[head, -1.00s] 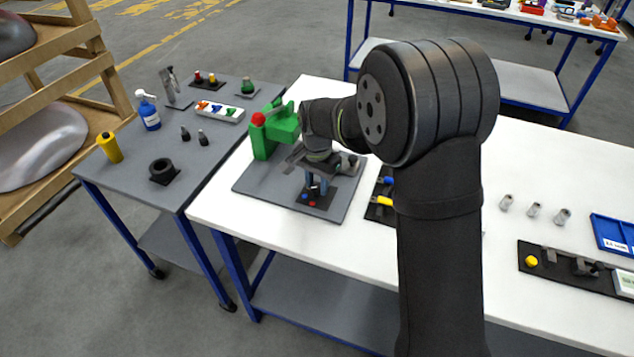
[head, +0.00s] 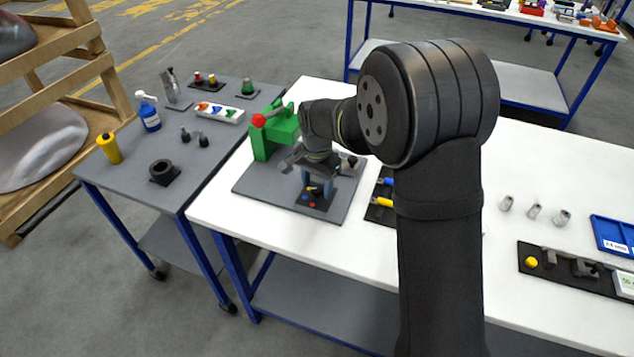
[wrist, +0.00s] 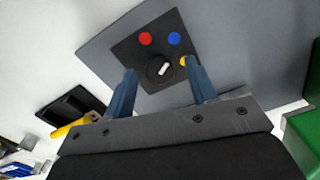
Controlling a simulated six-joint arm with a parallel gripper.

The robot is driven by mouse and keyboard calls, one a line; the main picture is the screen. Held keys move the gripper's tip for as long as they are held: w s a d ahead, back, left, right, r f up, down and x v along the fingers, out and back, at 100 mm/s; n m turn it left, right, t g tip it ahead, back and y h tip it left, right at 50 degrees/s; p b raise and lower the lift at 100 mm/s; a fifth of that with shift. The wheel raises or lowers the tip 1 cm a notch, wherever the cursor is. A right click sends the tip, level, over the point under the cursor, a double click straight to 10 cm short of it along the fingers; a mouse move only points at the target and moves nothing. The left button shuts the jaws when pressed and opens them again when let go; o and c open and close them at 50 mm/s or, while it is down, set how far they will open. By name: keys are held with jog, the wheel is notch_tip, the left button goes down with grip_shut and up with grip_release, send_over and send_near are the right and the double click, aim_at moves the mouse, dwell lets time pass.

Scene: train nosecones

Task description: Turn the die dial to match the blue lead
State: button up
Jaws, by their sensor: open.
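The die dial (wrist: 153,75) is a round black knob with a white mark, on a black square plate (wrist: 128,50). The mark slants toward the upper right in the wrist view, on the side of the blue and yellow dots. Around the dial are a red dot (wrist: 145,38), a blue dot (wrist: 174,38) and a yellow dot (wrist: 184,61). My gripper (wrist: 160,68) is open, its blue fingers on either side of the dial in the picture; contact cannot be told. In the head view my gripper (head: 316,182) hangs over the plate. A blue-ended piece (head: 386,181), possibly the blue lead, lies right of it.
A green press (head: 270,140) with a red ball handle stands just behind on the grey base (head: 262,187). A yellow-ended piece (head: 384,202) lies on a dark holder at right. The white table (head: 225,207) is clear at front left.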

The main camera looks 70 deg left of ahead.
aim_at(317, 188)
jog(key=shift+r, duration=0.1)
notch_tip(317, 188, up, 17)
dwell(0.4)
dwell(0.5)
notch_tip(317, 188, down, 17)
jog(key=shift+f, duration=0.15)
dwell(0.5)
